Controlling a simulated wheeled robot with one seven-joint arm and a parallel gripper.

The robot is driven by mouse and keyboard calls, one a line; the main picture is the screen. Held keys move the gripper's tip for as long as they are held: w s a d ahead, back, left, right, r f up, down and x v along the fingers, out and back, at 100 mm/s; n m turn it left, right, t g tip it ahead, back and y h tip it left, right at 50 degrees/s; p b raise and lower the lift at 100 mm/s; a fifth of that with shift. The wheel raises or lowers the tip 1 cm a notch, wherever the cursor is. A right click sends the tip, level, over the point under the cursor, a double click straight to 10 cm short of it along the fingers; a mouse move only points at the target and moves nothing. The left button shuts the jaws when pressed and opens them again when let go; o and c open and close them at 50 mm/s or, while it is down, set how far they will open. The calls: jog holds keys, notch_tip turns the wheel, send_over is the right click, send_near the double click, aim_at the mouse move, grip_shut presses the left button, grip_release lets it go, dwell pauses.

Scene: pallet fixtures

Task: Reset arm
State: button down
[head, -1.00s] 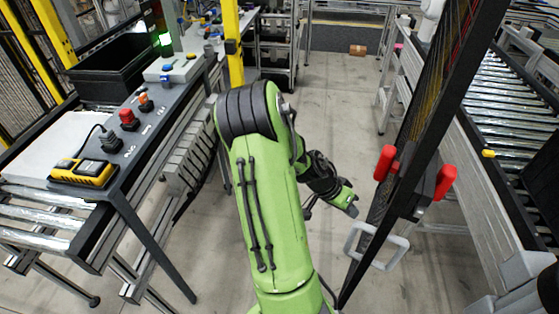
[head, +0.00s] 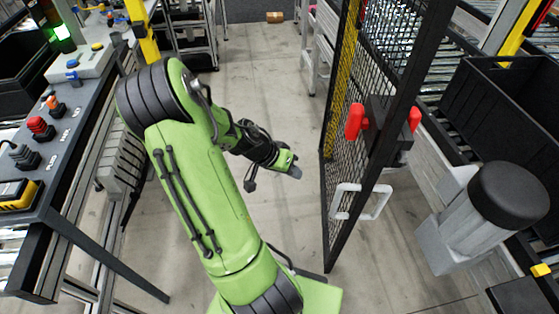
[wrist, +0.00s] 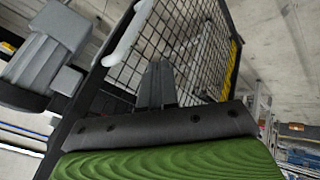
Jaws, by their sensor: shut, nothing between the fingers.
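My green arm stands in the middle of the head view, bent at its black-banded joint. My gripper (head: 296,172) hangs at the end of the folded forearm, over the open floor and left of the mesh gate. Its grey fingers also show in the wrist view (wrist: 156,84), close together, with nothing between them. In the wrist view the gate's mesh and white handle lie beyond the fingers. The gripper touches nothing that I can see.
The black-framed mesh gate (head: 387,120) has red handles (head: 356,121) and a white pull handle (head: 360,201). A workbench (head: 85,135) with push buttons stands at the left. A black crate (head: 500,100) and conveyor are at the right. Grey floor (head: 270,80) is clear ahead.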

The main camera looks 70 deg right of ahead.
jog(key=w+a+r+p, duration=0.1)
jog(key=w+a+r, duration=0.1)
jog(key=a+r, duration=0.2)
notch_tip(320, 180, up, 4)
jog(key=shift+w+f+p, duration=0.25)
jog(key=shift+w+p, duration=0.05)
jog(key=shift+w+a, duration=0.1)
jog(key=w+a+r+n+t+y, duration=0.1)
jog(key=w+a+r+n+t, duration=0.25)
jog(key=w+a, duration=0.3)
jog(key=w+a+r+n+t, duration=0.2)
jog(key=w+a+n+t, duration=0.25)
jog(key=a, duration=0.25)
jog(key=s+a+r+n+t+y, duration=0.1)
jog(key=a+r+n+t, duration=0.1)
jog(key=a+n, duration=0.4)
jog(key=s+a+r+n+t+y, duration=0.1)
jog(key=a+r+n, duration=0.4)
jog(key=a, duration=0.5)
jog(key=shift+s+a+r+n+t+y, duration=0.3)
jog(key=shift+s+a+n+t+y, duration=0.1)
jog(key=shift+s+n+y, duration=0.15)
